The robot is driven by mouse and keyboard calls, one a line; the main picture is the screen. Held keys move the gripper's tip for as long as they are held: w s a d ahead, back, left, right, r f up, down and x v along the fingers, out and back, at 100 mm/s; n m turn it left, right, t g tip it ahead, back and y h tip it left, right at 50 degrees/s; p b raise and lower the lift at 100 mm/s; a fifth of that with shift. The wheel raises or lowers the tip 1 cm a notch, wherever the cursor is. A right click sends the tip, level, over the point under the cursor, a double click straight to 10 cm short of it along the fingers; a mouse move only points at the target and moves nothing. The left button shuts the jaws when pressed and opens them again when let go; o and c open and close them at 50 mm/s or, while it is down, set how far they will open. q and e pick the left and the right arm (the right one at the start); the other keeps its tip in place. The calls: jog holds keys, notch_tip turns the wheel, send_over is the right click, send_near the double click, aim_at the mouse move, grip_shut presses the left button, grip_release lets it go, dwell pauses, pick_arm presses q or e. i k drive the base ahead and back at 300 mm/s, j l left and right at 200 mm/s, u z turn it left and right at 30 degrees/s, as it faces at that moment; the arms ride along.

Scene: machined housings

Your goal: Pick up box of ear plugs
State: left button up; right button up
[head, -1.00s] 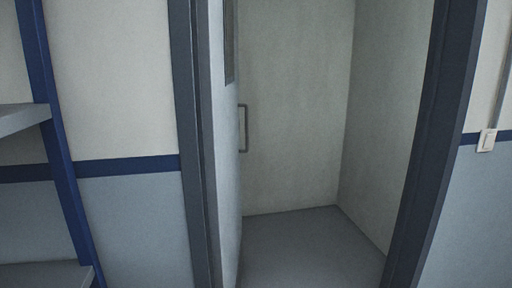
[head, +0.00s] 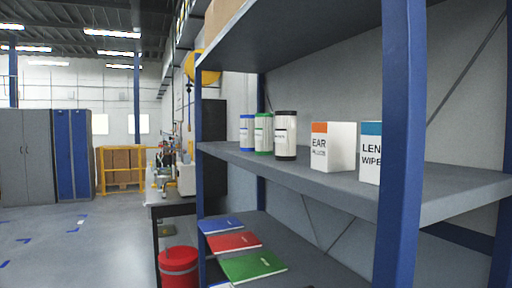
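The box of ear plugs (head: 340,147) is a white box with an orange band and the word EAR on its front. It stands upright on the middle shelf (head: 300,176) of a blue and grey rack on the right of the head view. A white box with a blue band, marked LEN and WIPE (head: 370,153), stands to its right, partly hidden by a blue rack post. Neither of my grippers shows in the head view.
Several cylindrical canisters (head: 286,136) stand left of the ear plugs box. Blue, red and green booklets (head: 253,265) lie on the lower shelf. A blue post (head: 403,120) rises in front of the shelf. A red bin (head: 178,268) stands beside the rack. Open floor (head: 70,245) lies to the left.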

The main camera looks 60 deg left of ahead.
aim_at(334, 144)
jog(key=u, duration=0.45)
jog(key=j+u, duration=0.15)
jog(key=u, duration=0.8)
jog(key=l+u, duration=0.3)
jog(key=l, duration=0.15)
